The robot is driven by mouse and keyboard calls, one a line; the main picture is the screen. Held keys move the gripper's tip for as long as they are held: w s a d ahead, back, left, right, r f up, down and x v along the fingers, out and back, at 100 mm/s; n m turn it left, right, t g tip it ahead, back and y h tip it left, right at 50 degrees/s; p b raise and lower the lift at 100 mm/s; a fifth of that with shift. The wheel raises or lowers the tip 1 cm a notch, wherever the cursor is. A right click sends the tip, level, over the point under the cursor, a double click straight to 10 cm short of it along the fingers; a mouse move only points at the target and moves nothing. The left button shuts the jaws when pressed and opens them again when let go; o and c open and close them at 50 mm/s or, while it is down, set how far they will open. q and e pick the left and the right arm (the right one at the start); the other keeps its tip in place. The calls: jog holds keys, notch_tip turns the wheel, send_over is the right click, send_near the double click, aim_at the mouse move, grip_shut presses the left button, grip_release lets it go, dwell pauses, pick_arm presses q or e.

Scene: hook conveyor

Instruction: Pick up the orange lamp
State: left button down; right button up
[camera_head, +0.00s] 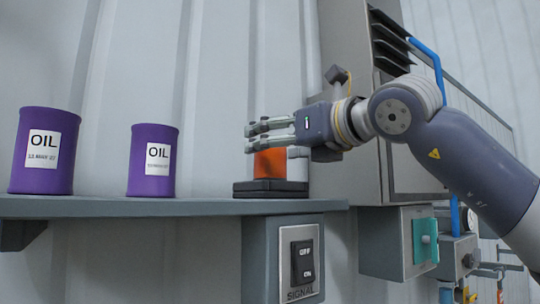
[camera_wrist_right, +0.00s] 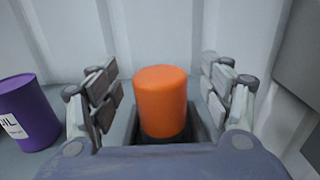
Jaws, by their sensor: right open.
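The orange lamp (camera_head: 270,163) stands upright on a dark square base (camera_head: 270,188) near the right end of the shelf in the head view. My right gripper (camera_head: 252,129) comes in from the right and partly hides the lamp. In the right wrist view the orange lamp (camera_wrist_right: 161,101) is between the two spread fingers of my right gripper (camera_wrist_right: 161,95), with a gap on both sides. The right gripper is open and empty. My left gripper is not in view.
Two purple oil cans (camera_head: 45,150) (camera_head: 153,160) stand left of the lamp on the grey shelf (camera_head: 120,207). A signal switch box (camera_head: 300,263) is below the shelf's right end. A grey cabinet (camera_head: 365,100) stands behind my right arm. The shelf between can and lamp is clear.

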jog(key=shift+w+a+r, duration=0.15)
jog(key=shift+w+a, duration=0.2)
jog(key=shift+w, duration=0.15)
jog(key=shift+w+a+p, duration=0.3)
jog(key=shift+w+p, duration=0.1)
jog(key=shift+f, duration=0.2)
jog(key=shift+c, duration=1.3)
jog(key=c, duration=0.9)
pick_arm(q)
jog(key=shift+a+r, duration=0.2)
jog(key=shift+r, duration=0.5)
pick_arm(e)
jog(key=shift+c, duration=0.2)
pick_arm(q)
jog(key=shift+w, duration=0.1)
pick_arm(e)
jog(key=shift+r, duration=0.1)
